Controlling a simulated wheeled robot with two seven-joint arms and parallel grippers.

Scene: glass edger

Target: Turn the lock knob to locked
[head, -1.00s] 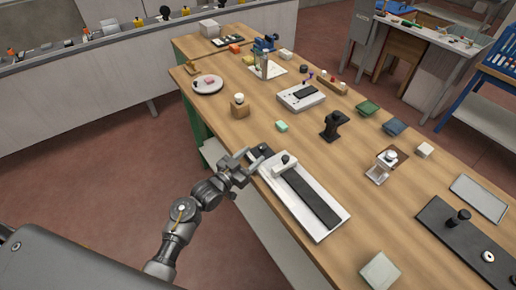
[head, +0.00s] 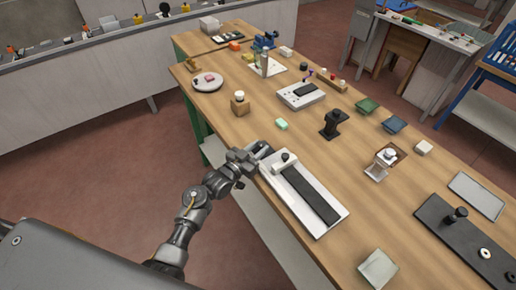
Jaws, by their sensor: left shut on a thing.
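A long white device with a black strip (head: 310,194) lies along the table's left edge. A white block with a small black knob (head: 284,156) sits near its far end. A dark part (head: 264,149) shows at that far end, beside the table edge. My left gripper (head: 256,156) is at this dark part and is shut on it. It seems to be the lock knob, but my fingers hide most of it and I cannot tell which way it is turned. My right gripper is not in view.
A green block (head: 281,124) and a wooden block with a white ball (head: 240,104) stand beyond the gripper. A black stand (head: 334,123) is to the right. A pale green square (head: 377,268) lies near the front edge. The table between them is clear.

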